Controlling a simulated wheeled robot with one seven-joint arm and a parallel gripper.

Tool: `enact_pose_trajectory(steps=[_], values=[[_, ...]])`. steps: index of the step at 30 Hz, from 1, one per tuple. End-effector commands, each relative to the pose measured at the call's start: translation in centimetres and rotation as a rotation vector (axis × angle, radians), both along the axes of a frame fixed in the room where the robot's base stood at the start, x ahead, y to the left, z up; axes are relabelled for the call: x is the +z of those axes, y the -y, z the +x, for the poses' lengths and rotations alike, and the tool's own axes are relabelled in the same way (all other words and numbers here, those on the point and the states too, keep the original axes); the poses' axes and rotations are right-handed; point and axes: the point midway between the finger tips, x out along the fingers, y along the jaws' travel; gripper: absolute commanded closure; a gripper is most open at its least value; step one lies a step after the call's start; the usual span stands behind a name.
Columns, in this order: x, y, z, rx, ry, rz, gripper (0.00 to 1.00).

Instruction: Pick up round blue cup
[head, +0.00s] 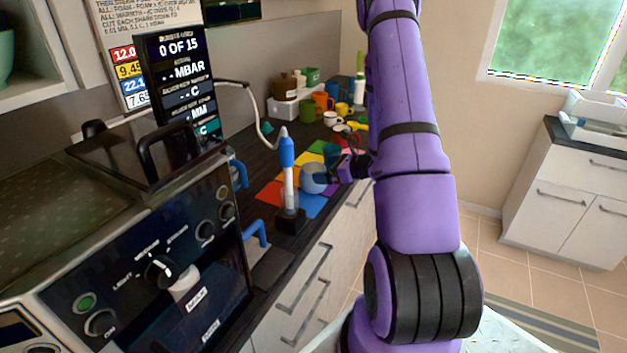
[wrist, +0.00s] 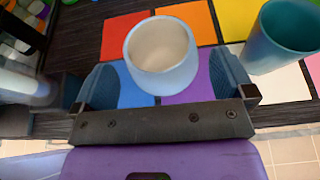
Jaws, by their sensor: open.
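The round blue cup (head: 314,178) is light blue with a pale inside and stands upright on coloured squares on the dark counter. In the wrist view the cup (wrist: 161,56) sits between the two fingers of my gripper (wrist: 161,85). The fingers are open, one on each side of the cup, with a small gap at the right; contact at the left is hard to tell. In the head view my gripper (head: 343,168) is beside the cup, partly hidden by my arm.
A teal cup (wrist: 283,36) stands close to the right finger in the wrist view. A blue-tipped white tool (head: 288,170) stands upright in a dark base left of the cup. Several mugs and a white bin (head: 284,108) are farther back. A black machine (head: 150,250) fills the left.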

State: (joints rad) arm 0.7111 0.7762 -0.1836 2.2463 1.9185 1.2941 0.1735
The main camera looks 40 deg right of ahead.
Motion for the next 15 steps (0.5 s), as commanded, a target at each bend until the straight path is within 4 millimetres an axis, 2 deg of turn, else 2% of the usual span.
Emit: enact_pose_trajectory(steps=[9,15], values=[[-1.0,-1.5,3.7,0.003,0.001,0.0,0.0],[-1.3,-1.7,4.4,0.001,0.0,0.001,0.0]])
